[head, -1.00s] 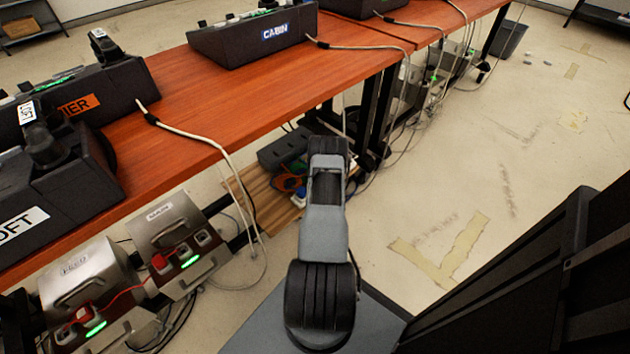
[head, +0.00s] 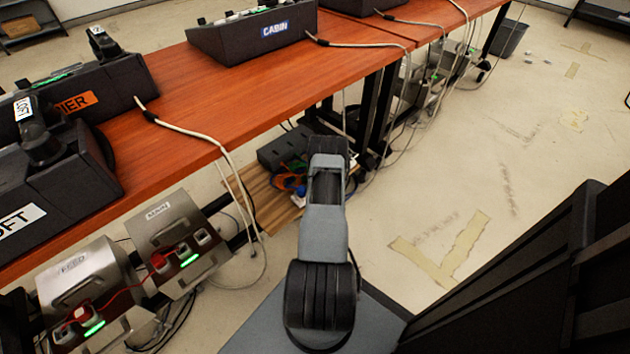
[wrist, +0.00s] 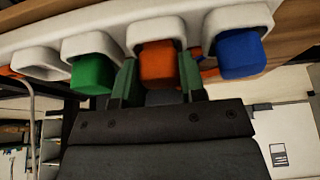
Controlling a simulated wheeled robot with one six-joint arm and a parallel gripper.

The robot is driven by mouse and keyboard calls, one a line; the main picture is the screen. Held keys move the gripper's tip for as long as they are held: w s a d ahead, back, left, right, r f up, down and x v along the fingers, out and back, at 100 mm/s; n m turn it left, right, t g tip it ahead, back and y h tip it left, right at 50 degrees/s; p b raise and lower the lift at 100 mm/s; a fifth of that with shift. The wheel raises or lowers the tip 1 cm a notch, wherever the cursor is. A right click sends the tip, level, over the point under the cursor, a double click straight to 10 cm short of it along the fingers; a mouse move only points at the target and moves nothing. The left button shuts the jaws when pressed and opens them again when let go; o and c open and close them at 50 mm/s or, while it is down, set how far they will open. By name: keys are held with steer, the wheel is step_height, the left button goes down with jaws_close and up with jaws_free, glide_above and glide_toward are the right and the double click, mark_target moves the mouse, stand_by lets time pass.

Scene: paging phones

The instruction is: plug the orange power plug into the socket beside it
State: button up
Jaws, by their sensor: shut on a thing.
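The orange plug (wrist: 158,66) is between the two fingers of my gripper (wrist: 160,78) in the wrist view, and the gripper is shut on it. The plug's far end meets the mouth of a white socket (wrist: 160,22); how deep it sits there is hidden. A green plug (wrist: 91,75) is at the white socket on the left, and a blue plug (wrist: 240,54) is at the one on the right. In the head view my arm hides the gripper and most of this spot; some orange cable (head: 288,182) shows beside it.
The orange table (head: 200,100) stands above and left of my arm, with grey cables hanging from its edge. A dark box (head: 282,148) lies on the wooden board (head: 262,205) below. Metal boxes (head: 170,235) with red plugs stand at lower left.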

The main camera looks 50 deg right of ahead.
steer(key=o, duration=1)
steer(key=shift+r, duration=0.1)
steer(key=p+v, duration=0.6)
steer(key=v, duration=0.7)
steer(key=shift+s+r, duration=0.15)
steer(key=shift+r, duration=0.15)
